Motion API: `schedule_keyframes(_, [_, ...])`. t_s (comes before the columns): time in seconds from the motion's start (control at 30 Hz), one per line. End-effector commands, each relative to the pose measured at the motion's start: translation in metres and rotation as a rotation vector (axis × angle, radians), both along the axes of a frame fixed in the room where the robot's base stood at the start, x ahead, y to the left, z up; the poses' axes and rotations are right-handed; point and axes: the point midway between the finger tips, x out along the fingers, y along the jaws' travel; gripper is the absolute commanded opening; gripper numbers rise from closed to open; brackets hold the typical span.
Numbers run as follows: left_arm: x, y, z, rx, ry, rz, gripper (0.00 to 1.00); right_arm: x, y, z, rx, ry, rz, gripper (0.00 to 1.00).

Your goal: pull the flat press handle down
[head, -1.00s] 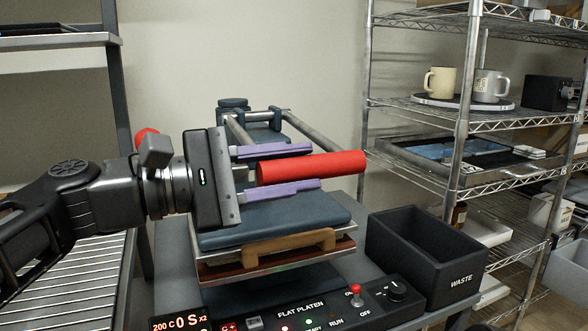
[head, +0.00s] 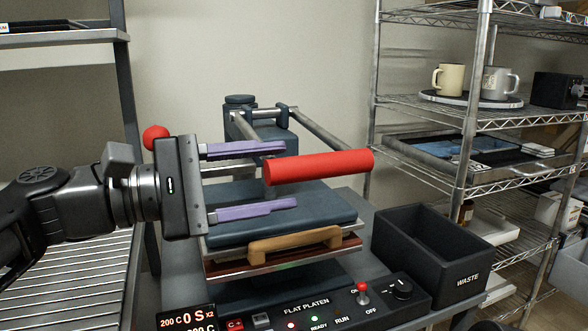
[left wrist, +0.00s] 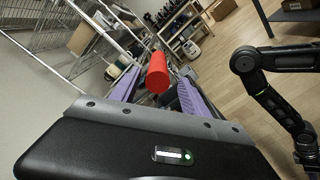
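The flat press handle is a red cylindrical grip (head: 335,165), standing above the dark blue upper platen (head: 330,207). My left gripper (head: 290,175) is open, with its purple fingers spread apart above and below the grip's left end in the head view. In the left wrist view the red grip (left wrist: 157,72) shows between the two fingers (left wrist: 160,92), with a gap on each side. The palm is well left of the grip. My right gripper is not in view.
A tan wooden handle (head: 290,245) is on the platen's front. The control panel (head: 320,310) is in front, with a red-tipped switch. A black waste bin (head: 425,250) stands right. A wire shelf (head: 465,110) with two mugs is behind. A red ball (head: 156,138) shows behind my left gripper.

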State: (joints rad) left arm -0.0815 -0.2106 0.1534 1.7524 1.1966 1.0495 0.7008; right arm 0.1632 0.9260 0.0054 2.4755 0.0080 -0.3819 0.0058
Motion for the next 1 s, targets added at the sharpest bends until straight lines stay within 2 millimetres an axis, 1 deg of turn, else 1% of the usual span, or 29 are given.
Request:
schedule_keyframes(0.03, [-0.002,0.010,0.001,0.000,0.002,0.005,0.51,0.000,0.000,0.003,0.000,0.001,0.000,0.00])
schedule_keyframes(0.1, [-0.005,0.019,0.001,0.001,0.000,0.005,0.51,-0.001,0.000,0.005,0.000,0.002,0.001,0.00])
schedule_keyframes(0.27, [-0.010,0.032,-0.001,0.001,0.001,0.003,0.51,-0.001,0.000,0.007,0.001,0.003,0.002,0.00])
schedule_keyframes(1.0, [-0.011,0.033,0.000,0.000,0.000,0.000,0.51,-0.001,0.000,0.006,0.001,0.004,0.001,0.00])
